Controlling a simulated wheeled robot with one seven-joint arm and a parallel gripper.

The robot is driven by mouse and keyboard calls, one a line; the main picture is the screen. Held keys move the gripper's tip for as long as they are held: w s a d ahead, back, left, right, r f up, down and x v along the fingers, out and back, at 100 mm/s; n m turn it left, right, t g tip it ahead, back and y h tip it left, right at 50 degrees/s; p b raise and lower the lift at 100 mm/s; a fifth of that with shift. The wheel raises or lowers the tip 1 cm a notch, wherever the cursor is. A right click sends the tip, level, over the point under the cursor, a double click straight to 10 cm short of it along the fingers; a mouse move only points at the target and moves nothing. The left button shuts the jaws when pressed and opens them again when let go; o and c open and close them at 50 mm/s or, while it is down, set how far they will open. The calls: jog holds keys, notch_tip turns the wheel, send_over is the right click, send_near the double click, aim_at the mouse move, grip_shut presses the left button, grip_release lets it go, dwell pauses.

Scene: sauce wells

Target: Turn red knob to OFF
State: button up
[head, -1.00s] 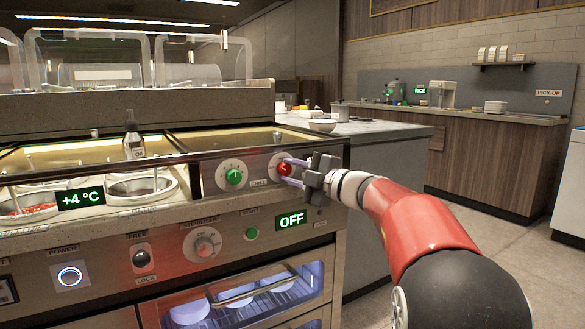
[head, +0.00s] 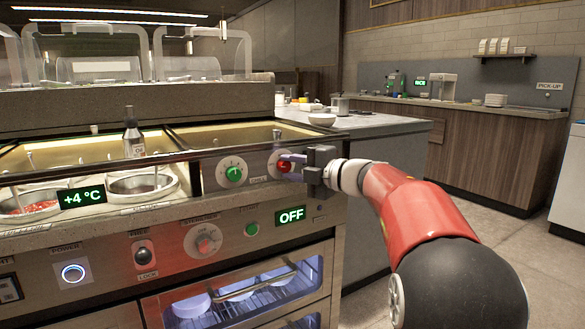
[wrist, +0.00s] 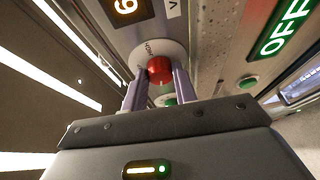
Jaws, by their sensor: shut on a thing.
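The red knob (head: 283,166) is on the front panel of the counter, at the right end. In the wrist view the red knob (wrist: 159,70) sits on a round pale dial plate, between the two fingers. My gripper (head: 290,168) reaches it from the right and is shut on the knob, one finger on each side. The dial marks are mostly covered or too small to read, so I cannot tell the knob's setting. The gripper's fingers also show in the wrist view (wrist: 156,90).
A green knob (head: 234,174) sits just left of the red one. A bottle (head: 133,140) stands in the well behind. The floor at right is clear.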

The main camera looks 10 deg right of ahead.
jog(key=o, duration=1)
jog(key=v, duration=0.7)
jog(key=shift+s+d, duration=0.2)
jog(key=shift+s, duration=0.1)
